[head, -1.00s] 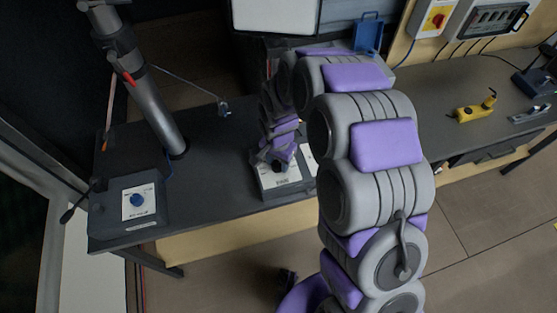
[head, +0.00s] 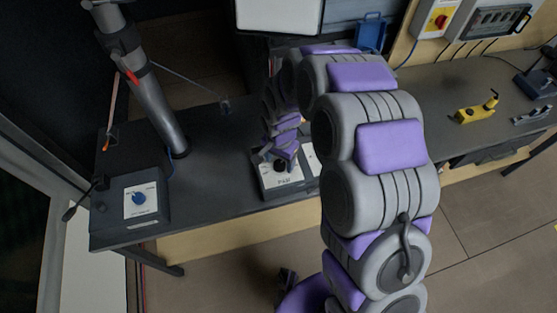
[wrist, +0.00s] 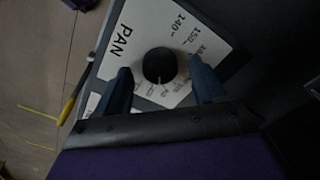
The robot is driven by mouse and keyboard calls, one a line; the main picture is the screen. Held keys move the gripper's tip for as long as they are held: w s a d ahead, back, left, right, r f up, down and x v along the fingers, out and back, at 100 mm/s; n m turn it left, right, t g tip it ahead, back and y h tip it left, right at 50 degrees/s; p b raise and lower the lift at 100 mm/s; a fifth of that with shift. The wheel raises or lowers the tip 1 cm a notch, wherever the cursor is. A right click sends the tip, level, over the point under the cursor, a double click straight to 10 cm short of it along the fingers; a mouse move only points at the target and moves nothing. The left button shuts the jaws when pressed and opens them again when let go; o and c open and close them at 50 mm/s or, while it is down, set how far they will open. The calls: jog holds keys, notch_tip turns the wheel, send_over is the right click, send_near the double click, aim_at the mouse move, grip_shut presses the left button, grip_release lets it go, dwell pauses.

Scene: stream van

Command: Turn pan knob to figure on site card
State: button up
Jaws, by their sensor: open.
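The pan box (head: 283,184) sits on the dark bench, with a white face and a black round knob (head: 280,164). In the wrist view the face reads PAN beside the pan knob (wrist: 160,66), with printed figures including 140 and 150 around it. A pale pointer mark shows on the knob's lower part; the figure it meets is too blurred to read. My gripper (wrist: 162,88) is open, its two blue fingers on either side of the knob in the picture. Gaps show between fingers and knob. I cannot make out a readable site card.
A second box with a blue knob (head: 138,198) stands at the bench's left, near a grey post (head: 155,110). A yellow tool (head: 476,108) lies at the right. A white panel (head: 279,14) is at the top. My arm hides the bench's middle.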

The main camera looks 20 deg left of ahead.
aim_at(279, 163)
notch_tip(279, 163, up, 16)
jog(key=p, duration=0.2)
jog(key=shift+a+r+p, duration=0.2)
jog(key=shift+p, duration=0.2)
